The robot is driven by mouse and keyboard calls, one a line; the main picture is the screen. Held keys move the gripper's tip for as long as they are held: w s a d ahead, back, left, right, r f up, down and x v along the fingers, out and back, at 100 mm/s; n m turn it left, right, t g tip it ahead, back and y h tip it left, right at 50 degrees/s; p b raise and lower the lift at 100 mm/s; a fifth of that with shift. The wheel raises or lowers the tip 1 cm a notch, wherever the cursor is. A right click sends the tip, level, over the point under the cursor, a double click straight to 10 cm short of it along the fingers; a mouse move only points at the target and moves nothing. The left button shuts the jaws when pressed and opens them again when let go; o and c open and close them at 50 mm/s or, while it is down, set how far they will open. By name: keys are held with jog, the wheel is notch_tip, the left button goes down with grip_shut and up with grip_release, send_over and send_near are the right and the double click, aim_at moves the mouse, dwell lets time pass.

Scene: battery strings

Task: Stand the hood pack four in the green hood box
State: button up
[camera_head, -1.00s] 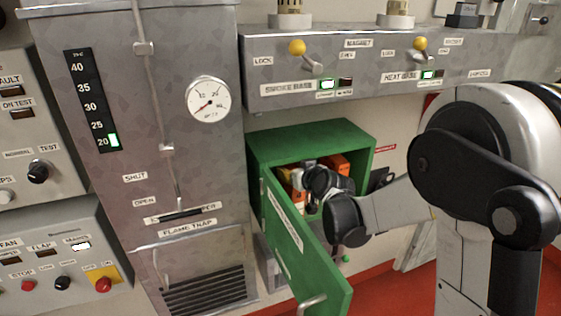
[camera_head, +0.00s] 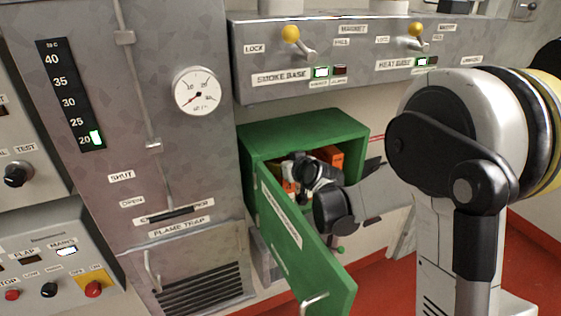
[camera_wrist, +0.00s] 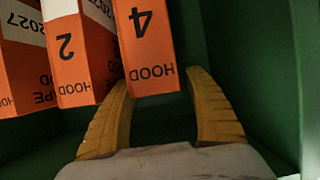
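The green hood box (camera_head: 300,133) hangs on the wall with its door (camera_head: 290,240) swung open. My gripper (camera_head: 303,185) reaches inside it, and its fingertips are hard to see in the head view. In the wrist view, the orange hood pack four (camera_wrist: 148,50) stands inside, its "HOOD 4" label upside down in the picture. My yellow gripper fingers (camera_wrist: 160,82) are spread apart at its lower end. A dark gap shows between the pack and the right finger. The left finger is partly hidden by the pack.
Orange hood pack two (camera_wrist: 75,55) and another orange pack (camera_wrist: 22,65) stand left of pack four. The green wall is close on the right. Above the box is a grey panel (camera_head: 400,75) with yellow-knobbed levers. A grey flame trap cabinet (camera_head: 120,100) stands left.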

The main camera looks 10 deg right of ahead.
jog(key=shift+r, duration=0.15)
jog(key=shift+s+d+r, duration=0.1)
jog(key=shift+s+r, duration=0.1)
jog(key=shift+s, duration=0.1)
jog(key=p+v, duration=0.2)
jog(key=v, duration=0.9)
jog(key=shift+s+p, duration=0.15)
jog(key=shift+p, duration=0.2)
jog(key=shift+r, duration=0.1)
jog(key=shift+c, duration=0.6)
